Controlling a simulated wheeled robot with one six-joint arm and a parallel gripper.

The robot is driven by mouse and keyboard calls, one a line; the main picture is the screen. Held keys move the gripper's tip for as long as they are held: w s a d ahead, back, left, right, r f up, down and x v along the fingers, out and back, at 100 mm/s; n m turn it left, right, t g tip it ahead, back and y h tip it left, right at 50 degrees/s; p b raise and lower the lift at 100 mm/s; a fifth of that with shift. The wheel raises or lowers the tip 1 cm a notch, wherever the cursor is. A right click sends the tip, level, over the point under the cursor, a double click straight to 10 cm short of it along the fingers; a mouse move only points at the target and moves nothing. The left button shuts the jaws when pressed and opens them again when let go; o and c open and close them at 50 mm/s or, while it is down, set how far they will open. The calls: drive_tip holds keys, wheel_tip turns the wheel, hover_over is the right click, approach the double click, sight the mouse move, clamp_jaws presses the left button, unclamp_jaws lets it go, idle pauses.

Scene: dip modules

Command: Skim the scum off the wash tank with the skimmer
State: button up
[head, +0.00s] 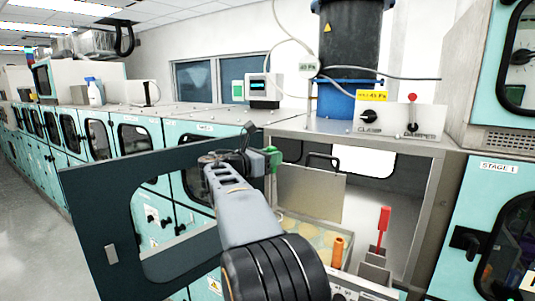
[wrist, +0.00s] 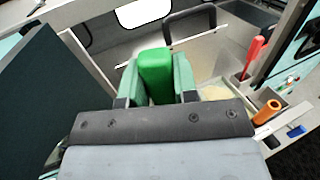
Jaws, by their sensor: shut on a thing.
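My gripper (head: 246,157) is shut on a green handle, which I take to be the skimmer's (head: 273,159), in front of the open cabinet. In the wrist view the green handle (wrist: 155,72) stands between the two fingers. The skimmer's lower end is hidden. The wash tank appears to be the basin inside the cabinet, with pale yellowish scum patches (head: 304,233) on its surface. My arm hides part of it in the head view. In the wrist view, part of the pale surface (wrist: 216,92) shows right of the gripper.
An upright panel with a black handle (head: 310,192) stands behind the basin. A red-handled tool (head: 384,220) and an orange handle (head: 337,250) stand at the right. The open dark door (head: 100,200) is at left; the cabinet's right post (head: 425,215) bounds the opening.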

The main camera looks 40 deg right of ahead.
drive_tip(key=shift+d+f+g, duration=0.25)
drive_tip(key=shift+d+g, duration=0.05)
drive_tip(key=shift+d, duration=0.15)
drive_tip(key=shift+s+d+f+b, duration=0.1)
drive_tip(key=shift+s+f+b, duration=0.1)
drive_tip(key=shift+f+b, duration=0.35)
wheel_tip(320, 180, down, 7)
drive_tip(key=b, duration=0.5)
drive_tip(key=s+d+b, duration=0.1)
drive_tip(key=s+b, duration=0.1)
drive_tip(key=s, duration=0.6)
drive_tip(key=shift+d, duration=0.35)
drive_tip(key=shift+s, duration=0.2)
idle(0.4)
